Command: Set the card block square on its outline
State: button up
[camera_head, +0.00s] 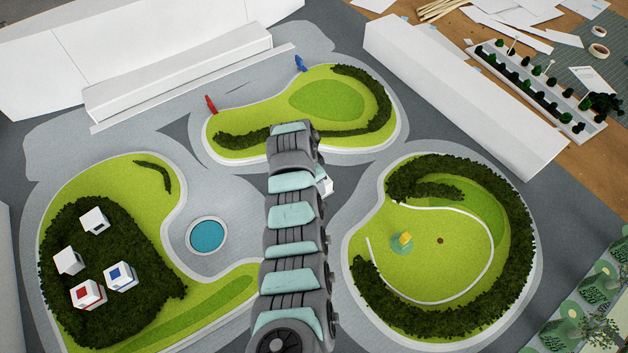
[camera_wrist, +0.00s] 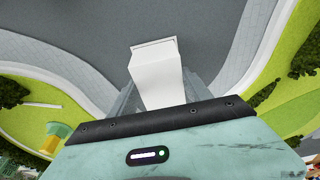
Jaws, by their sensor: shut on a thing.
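A white card block (camera_wrist: 156,72) is held in my gripper (camera_wrist: 158,92), between its two grey fingers, in the wrist view. The block's far end points over dark grey paving. In the head view only a small part of the white block (camera_head: 325,185) shows, at the right side of my arm, which hides the rest and the fingers. It is over the paving between the green islands. I cannot make out an outline for the block with certainty in either view; it may be behind my arm or the block. I cannot tell the block's height above the ground.
Green islands with dark hedges lie left, right (camera_head: 420,285) and behind. Several small white blocks (camera_head: 94,221) stand on the left hedge. Red (camera_head: 211,105) and blue (camera_head: 300,63) figures stand at the back island. Long white buildings (camera_head: 465,90) border the model. A round pool (camera_head: 207,235) lies left.

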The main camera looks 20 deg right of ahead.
jog(key=shift+f, duration=0.1)
dwell(0.6)
jog(key=o, duration=1.5)
jog(key=shift+o, duration=0.2)
jog(key=shift+s+a+r+p, duration=0.1)
jog(key=shift+a+r+p, duration=0.1)
jog(key=shift+r+p, duration=0.8)
jog(key=shift+w+a+r+p, duration=0.1)
jog(key=shift+a+r+p, duration=0.15)
jog(key=shift+r+p, duration=0.75)
jog(key=shift+s+a+r+p, duration=0.15)
jog(key=shift+r+p, duration=0.3)
jog(key=shift+r, duration=1)
jog(key=shift+r, duration=0.1)
